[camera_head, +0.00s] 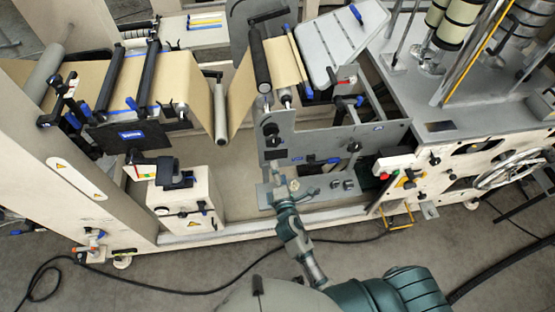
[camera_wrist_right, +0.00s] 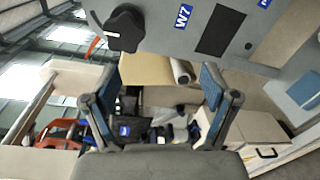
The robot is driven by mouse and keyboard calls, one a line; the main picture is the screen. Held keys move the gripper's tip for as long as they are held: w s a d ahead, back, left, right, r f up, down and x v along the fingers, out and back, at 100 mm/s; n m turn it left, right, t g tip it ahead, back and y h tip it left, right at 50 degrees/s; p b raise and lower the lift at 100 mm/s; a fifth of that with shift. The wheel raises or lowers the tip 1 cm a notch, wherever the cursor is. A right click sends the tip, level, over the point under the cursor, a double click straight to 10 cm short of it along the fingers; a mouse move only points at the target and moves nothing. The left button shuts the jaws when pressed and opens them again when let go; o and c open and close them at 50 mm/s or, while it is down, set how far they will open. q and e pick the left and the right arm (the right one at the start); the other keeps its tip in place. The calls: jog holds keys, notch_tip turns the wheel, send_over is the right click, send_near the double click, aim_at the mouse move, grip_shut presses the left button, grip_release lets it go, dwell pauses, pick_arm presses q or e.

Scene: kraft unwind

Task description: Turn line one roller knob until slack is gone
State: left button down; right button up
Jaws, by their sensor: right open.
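A black lobed knob (camera_wrist_right: 127,28) sits on a grey panel marked W7 at the top of the right wrist view. In the head view, black knobs (camera_head: 270,130) sit on the grey side plate (camera_head: 310,130); I cannot tell which is for line one. The brown kraft web (camera_head: 190,78) dips to a low roller (camera_head: 220,112) and rises to a black roller (camera_head: 260,68). My right gripper (camera_head: 279,188) is at the plate's lower left; in the wrist view its fingers (camera_wrist_right: 160,82) are apart and empty, below the knob and not touching it. My left gripper is not in view.
A white control box (camera_head: 185,200) with a black bracket stands left of my right gripper. A machine with buttons and a handwheel (camera_head: 508,169) stands at right. The frame rail (camera_head: 225,236) runs below the plate. A black cable (camera_head: 200,291) lies on the floor.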

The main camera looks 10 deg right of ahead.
jog(key=n+t, duration=0.1)
send_near(273, 144)
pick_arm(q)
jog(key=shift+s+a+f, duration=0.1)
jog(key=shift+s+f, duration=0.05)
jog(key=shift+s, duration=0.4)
pick_arm(e)
jog(key=w, duration=0.7)
jog(key=w+d, duration=0.1)
jog(key=w, duration=0.3)
jog(key=shift+c, duration=0.2)
